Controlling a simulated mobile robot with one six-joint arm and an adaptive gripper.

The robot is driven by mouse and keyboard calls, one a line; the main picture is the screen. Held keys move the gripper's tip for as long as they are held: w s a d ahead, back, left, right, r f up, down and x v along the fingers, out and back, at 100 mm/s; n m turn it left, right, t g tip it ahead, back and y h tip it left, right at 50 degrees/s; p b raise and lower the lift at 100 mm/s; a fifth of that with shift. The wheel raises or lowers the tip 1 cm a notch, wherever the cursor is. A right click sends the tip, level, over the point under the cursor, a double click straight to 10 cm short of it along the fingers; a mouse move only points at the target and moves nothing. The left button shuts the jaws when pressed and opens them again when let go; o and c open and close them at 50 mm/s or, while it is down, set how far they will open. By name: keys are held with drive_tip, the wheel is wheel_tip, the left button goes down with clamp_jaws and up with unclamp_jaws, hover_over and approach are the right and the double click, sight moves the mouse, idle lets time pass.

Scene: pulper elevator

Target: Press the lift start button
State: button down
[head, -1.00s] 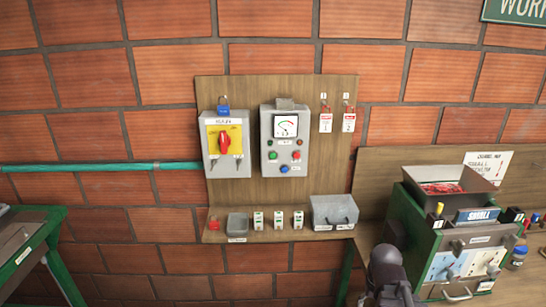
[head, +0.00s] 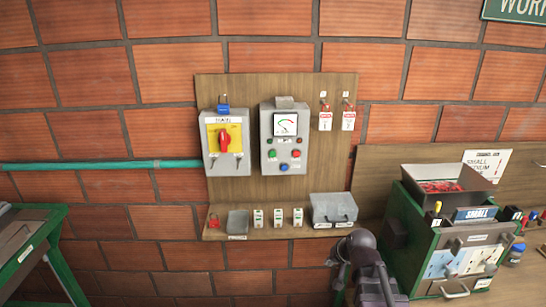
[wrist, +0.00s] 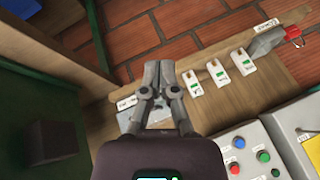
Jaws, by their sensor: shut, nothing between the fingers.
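The grey control box (head: 284,139) with a gauge is on the wooden wall board. On its face are a green button (head: 272,154), a red button (head: 296,154) and a blue button (head: 284,168). I cannot read the labels to tell which is lift start. In the wrist view the green button (wrist: 239,142), red button (wrist: 263,156) and blue button (wrist: 276,172) show at lower right. My gripper (wrist: 162,66) is shut and empty, over the shelf, apart from the buttons. In the head view only my arm shows at the lower right of the shelf.
A yellow-faced box with a red rotary switch (head: 225,139) is left of the control box. A green bench unit (head: 420,205) stands at right.

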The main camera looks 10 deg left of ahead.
sight(273, 153)
drive_tip(key=w+a+r+m+t+p, duration=0.1)
drive_tip(key=w+a+r+m+t, duration=0.5)
drive_tip(key=a+r, duration=0.3)
drive_tip(key=w+a+r+m+t+y+p, duration=0.1)
drive_tip(key=w+a+r+m+t+p, duration=0.1)
drive_tip(key=w+a+r+m+t, duration=0.5)
drive_tip(key=shift+a+r+m, duration=0.7)
drive_tip(key=shift+a+r, duration=0.65)
drive_tip(key=shift+r, duration=0.85)
drive_tip(key=shift+w, duration=0.1)
drive_tip(key=x, duration=1.4)
drive_tip(key=shift+p, duration=0.4)
drive_tip(key=shift+r, duration=0.1)
